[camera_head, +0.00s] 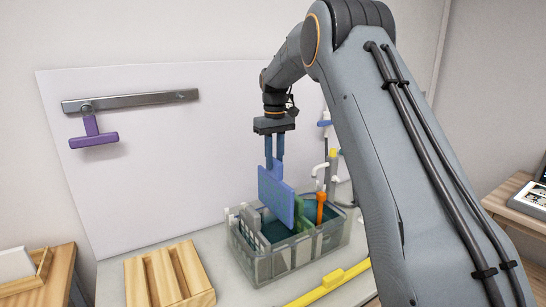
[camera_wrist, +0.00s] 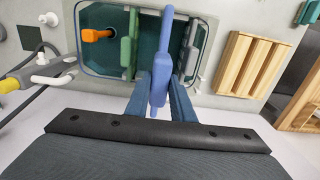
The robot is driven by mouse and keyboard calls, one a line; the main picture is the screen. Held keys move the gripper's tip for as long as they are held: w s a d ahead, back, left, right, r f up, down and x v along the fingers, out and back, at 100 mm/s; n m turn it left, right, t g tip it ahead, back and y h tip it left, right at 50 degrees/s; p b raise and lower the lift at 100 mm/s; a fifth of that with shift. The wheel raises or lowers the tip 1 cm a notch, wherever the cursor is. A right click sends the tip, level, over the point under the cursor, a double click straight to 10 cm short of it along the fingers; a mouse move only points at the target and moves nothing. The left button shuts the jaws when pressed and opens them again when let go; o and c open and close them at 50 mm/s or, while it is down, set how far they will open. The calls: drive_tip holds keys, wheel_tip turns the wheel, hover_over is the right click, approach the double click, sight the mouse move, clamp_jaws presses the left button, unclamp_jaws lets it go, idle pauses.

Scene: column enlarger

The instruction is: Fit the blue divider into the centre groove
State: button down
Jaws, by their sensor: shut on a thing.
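The blue divider (camera_head: 276,198) is a flat panel held upright by its top in my gripper (camera_head: 274,163), over the clear grooved bin (camera_head: 290,265). In the head view its lower part overlaps the bin's opening. I cannot tell whether its bottom edge is in a groove. In the wrist view the divider (camera_wrist: 163,60) shows edge-on between the two fingers of my gripper (camera_wrist: 160,98), which are shut on it. A green divider (camera_wrist: 126,50) stands in the bin beside it. The centre groove is hidden from me.
An orange-handled thing (camera_head: 321,207) stands at the bin's right end. A slotted wooden rack (camera_head: 168,276) lies left of the bin, and a yellow bar (camera_head: 330,286) lies in front. A purple T-shaped handle (camera_head: 94,139) hangs from a wall rail (camera_head: 130,101). A cable (camera_wrist: 38,95) lies beside the bin.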

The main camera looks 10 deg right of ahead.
sight(276, 172)
drive_tip(key=shift+s+d+r, duration=0.1)
drive_tip(key=shift+d, duration=0.15)
idle(0.3)
drive_tip(key=shift+f+b, duration=0.6)
drive_tip(key=shift+f, duration=1.8)
